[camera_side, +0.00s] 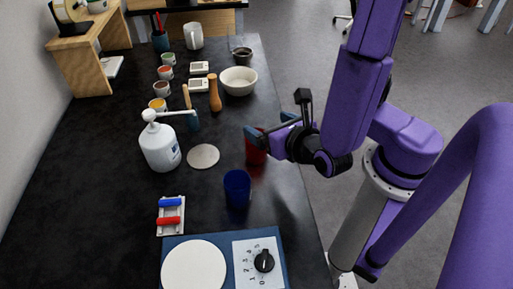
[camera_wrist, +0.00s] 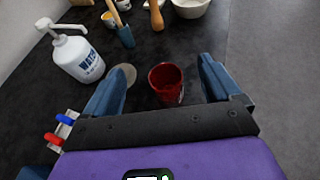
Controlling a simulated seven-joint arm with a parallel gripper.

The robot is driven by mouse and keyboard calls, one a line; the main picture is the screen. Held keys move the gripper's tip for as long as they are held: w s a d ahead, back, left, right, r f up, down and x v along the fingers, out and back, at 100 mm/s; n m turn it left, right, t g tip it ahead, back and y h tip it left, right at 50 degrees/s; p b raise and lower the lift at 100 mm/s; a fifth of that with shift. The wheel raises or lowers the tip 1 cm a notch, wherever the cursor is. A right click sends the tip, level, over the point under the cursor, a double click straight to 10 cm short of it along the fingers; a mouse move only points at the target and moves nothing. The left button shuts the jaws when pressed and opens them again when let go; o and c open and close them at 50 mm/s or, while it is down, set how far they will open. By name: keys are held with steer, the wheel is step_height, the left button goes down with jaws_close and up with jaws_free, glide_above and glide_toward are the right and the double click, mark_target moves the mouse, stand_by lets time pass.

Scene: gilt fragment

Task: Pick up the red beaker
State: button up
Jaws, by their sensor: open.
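The red beaker (camera_side: 254,149) stands upright on the black bench near its right edge in the side view, partly hidden behind my gripper. In the wrist view the red beaker (camera_wrist: 166,83) shows its open rim and inside, between and beyond my two blue fingers. My gripper (camera_side: 268,128) is open and empty, close beside the beaker. In the wrist view my gripper (camera_wrist: 160,80) has its fingers wide apart on either side of the beaker. I cannot tell whether a finger touches it.
A blue beaker (camera_side: 237,187) stands nearer the camera. A white pump bottle (camera_side: 160,147) and a pale disc (camera_side: 203,156) lie to the left. A white bowl (camera_side: 239,81) and a wooden pestle-like handle (camera_side: 214,93) are farther back. A blue dial device (camera_side: 280,235) is at the front.

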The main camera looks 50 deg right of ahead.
step_height(320, 180, down, 8)
steer(key=shift+r, duration=0.1)
steer(key=shift+x, duration=3.8)
steer(key=c, duration=1.1)
